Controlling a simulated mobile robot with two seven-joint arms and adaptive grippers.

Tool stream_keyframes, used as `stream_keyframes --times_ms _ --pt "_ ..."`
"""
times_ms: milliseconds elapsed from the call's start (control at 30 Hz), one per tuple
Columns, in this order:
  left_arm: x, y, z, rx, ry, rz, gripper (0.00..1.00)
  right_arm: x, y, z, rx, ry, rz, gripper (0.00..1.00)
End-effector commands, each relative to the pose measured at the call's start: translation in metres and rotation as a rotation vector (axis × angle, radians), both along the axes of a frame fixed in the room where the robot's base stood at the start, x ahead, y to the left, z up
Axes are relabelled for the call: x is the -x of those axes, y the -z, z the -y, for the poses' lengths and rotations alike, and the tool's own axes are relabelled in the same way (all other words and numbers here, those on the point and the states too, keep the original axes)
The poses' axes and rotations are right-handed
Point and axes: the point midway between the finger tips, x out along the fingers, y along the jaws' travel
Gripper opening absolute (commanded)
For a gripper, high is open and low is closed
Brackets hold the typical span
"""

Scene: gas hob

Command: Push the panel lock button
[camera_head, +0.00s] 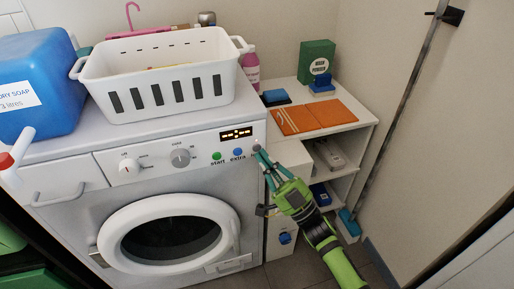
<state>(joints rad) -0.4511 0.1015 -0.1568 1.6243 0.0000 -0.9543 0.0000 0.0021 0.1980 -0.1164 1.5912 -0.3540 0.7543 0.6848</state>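A white washing machine (75,205) fills the left and middle of the view. Its front panel has a lit display (236,133), a green start button (217,156) and a blue extra button (238,152). A small pale button (256,147) is at the panel's right end, with its label mostly hidden. I take it to be the panel lock button. My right gripper (262,154) comes up from the lower right, its fingertips together at this button. I cannot tell whether they touch it. Nothing shows between the fingers. My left gripper is not in view.
A white basket (162,100), a blue soap container (40,110) and a pink bottle (251,68) stand on the machine. A white shelf unit (350,122) with a green box (317,62) is at right. The round door (125,212) is shut.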

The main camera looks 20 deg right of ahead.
Motion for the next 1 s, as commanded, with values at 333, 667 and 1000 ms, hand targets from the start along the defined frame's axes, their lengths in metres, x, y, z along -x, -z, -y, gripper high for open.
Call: stream_keyframes --times_ms 333,667,1000 --pt "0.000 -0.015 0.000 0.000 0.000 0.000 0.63 0.024 -0.002 0.001 0.000 0.000 -0.003 0.00" --pt "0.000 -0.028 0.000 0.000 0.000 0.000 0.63 0.055 -0.001 0.002 0.001 0.000 -0.002 0.00" --pt "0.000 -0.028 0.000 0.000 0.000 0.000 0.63 0.060 0.000 0.002 0.000 0.000 0.000 0.00"
